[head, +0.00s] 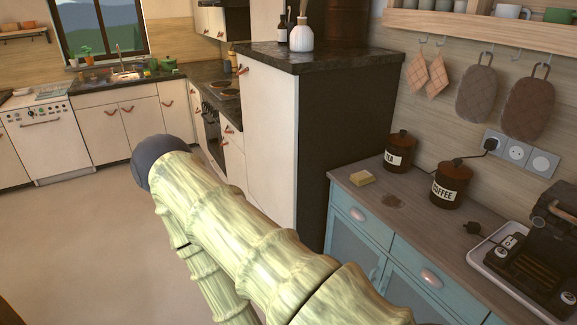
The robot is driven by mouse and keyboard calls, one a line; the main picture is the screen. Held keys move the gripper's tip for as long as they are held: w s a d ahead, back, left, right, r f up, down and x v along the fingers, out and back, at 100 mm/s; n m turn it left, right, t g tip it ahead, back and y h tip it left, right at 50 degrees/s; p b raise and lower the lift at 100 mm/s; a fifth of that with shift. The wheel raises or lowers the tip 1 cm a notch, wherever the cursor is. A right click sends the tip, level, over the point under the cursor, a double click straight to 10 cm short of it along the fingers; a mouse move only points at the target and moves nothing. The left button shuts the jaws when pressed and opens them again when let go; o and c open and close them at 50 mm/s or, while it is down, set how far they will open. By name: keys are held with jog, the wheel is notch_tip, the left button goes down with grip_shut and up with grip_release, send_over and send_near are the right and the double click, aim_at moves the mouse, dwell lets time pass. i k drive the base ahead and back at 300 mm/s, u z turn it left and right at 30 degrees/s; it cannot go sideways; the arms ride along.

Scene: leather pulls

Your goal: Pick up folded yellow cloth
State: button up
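A small folded yellow cloth (362,178) lies on the wooden top of the blue cabinet at the right, near its left edge. It looks like a small thick block, and from here I cannot make out its folds. My arm, with a pale green bamboo-like surface and a dark rounded joint, crosses the lower middle of the view, left of the blue cabinet. My gripper is not visible, so whether it is open or shut does not show.
Beside the cloth stand a tea canister (399,151) and a coffee canister (450,185). A coffee machine (545,250) on a tray is farther right. A tall cabinet (270,140) rises left of the counter. Floor at left is clear.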

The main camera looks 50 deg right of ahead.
aim_at(361, 178)
jog(key=u, duration=0.65)
jog(key=k, duration=1.1)
jog(key=z, duration=1.95)
